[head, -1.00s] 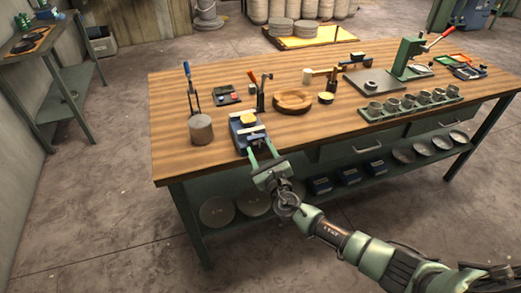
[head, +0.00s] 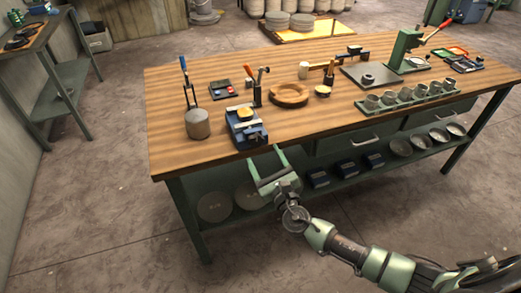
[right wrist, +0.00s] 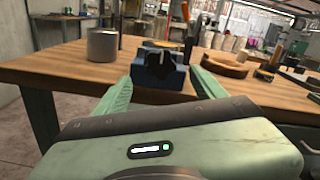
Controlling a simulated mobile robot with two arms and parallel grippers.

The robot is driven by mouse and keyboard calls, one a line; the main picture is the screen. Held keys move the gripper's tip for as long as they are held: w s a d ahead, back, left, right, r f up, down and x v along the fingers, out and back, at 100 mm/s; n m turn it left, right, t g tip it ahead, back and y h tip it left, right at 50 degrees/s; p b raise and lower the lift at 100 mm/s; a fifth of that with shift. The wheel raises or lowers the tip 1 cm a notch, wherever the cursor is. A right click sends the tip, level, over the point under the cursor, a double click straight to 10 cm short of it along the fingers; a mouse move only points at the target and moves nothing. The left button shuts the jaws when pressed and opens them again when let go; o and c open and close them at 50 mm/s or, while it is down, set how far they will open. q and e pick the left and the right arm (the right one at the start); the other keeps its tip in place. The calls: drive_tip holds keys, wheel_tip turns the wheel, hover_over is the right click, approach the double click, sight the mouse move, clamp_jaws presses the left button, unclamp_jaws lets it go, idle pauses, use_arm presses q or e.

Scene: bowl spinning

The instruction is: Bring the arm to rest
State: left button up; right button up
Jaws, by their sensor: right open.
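My right gripper (head: 266,163) is open and empty in the head view, at the front edge of the workbench (head: 210,88). It is apart from the blue vise (head: 246,131), which sits on the bench near that edge with a yellowish piece (head: 245,113) on it. In the right wrist view the two green fingers of the gripper (right wrist: 155,85) are spread, with the blue vise (right wrist: 158,70) beyond and between them. My left gripper does not show.
A grey cylinder (head: 199,123) stands left of the vise. A wooden ring (head: 289,94) and a rack of metal cups (head: 408,98) lie farther right. A lower shelf (head: 335,185) holds discs, blue boxes and bowls. The floor in front is clear.

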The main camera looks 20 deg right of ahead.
drive_tip(key=shift+s, duration=0.6)
drive_tip(key=shift+d+f, duration=0.1)
drive_tip(key=s+d+f+m+g+h, duration=0.1)
drive_tip(key=s+d+f+m+g, duration=0.35)
drive_tip(key=f, duration=0.65)
drive_tip(key=s+d+f+m+g+h, duration=0.1)
drive_tip(key=s+f+m+g, duration=0.1)
drive_tip(key=s+f+m, duration=0.65)
drive_tip(key=s+d+f+m+g, duration=0.2)
drive_tip(key=f+m+g, duration=0.15)
drive_tip(key=f, duration=0.85)
drive_tip(key=s+a+f+m+g, duration=0.1)
drive_tip(key=s+f+m, duration=0.4)
drive_tip(key=s, duration=0.7)
drive_tip(key=s+a+f+m+g+y, duration=0.1)
drive_tip(key=s+f+m+g, duration=0.2)
drive_tip(key=s+f+m, duration=0.3)
drive_tip(key=s+a+f+m+g, duration=0.2)
drive_tip(key=s+f+m, duration=0.4)
drive_tip(key=s, duration=1.2)
drive_tip(key=m+g, duration=0.1)
drive_tip(key=m, duration=0.3)
drive_tip(key=shift+s, duration=0.15)
